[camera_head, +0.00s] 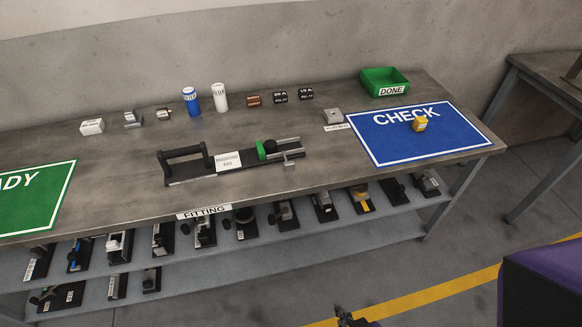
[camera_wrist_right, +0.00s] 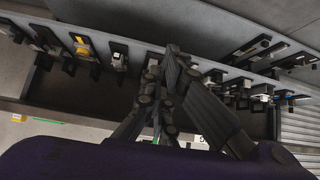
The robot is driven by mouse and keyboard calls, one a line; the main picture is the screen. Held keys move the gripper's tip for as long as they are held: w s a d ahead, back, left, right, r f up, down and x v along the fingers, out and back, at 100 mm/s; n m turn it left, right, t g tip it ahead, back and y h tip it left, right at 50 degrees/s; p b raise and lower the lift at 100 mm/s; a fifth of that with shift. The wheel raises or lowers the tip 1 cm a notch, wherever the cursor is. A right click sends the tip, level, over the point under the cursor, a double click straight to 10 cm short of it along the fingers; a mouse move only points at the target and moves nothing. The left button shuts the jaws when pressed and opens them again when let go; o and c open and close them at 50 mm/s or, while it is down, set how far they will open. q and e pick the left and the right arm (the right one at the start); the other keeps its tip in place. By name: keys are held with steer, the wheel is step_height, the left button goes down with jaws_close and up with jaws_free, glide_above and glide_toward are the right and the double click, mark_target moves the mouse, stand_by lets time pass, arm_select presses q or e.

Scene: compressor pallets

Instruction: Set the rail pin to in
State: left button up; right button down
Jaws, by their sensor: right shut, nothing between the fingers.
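The mounting rail (camera_head: 202,174) lies on the workbench, with a black handle at its left end and a white label reading mounting rail. Toward its right end sit a green block (camera_head: 261,150) and a black round knob (camera_head: 270,146). A small grey piece (camera_head: 289,162) sticks out at the rail's front right; I cannot tell for sure which part is the rail pin or how it is set. My right gripper (camera_head: 342,312) is low at the bottom edge, in front of the bench and well away from the rail. In the wrist view it (camera_wrist_right: 172,60) is shut and empty. My left gripper is out of view.
The workbench (camera_head: 330,195) also bears a blue CHECK mat (camera_head: 387,148) with a yellow part (camera_head: 420,122), a green DONE bin (camera_head: 385,80), a blue can (camera_head: 191,101) and a white can (camera_head: 220,97). Shelves below hold several fixtures. Bench around the rail's front is clear.

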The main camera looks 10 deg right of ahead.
steer(key=w+f+n+t+b, duration=0.1)
steer(key=w+n+b, duration=0.2)
steer(key=w+n, duration=0.35)
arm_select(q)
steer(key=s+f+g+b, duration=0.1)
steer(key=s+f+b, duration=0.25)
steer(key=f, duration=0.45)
arm_select(e)
steer(key=n+t, duration=0.8)
steer(key=n, duration=2.1)
glide_toward(292, 167)
steer(key=w, duration=0.2)
steer(key=w+p, duration=0.1)
steer(key=w, duration=0.2)
steer(key=shift+w+a+r, duration=0.1)
steer(key=shift+w+r, duration=0.1)
steer(key=shift+w, duration=0.05)
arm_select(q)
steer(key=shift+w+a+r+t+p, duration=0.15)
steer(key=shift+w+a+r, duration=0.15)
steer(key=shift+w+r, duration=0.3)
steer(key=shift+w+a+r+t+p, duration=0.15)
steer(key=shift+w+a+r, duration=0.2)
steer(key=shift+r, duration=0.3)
arm_select(e)
steer(key=shift+w+f, duration=0.1)
steer(key=shift+w, duration=0.55)
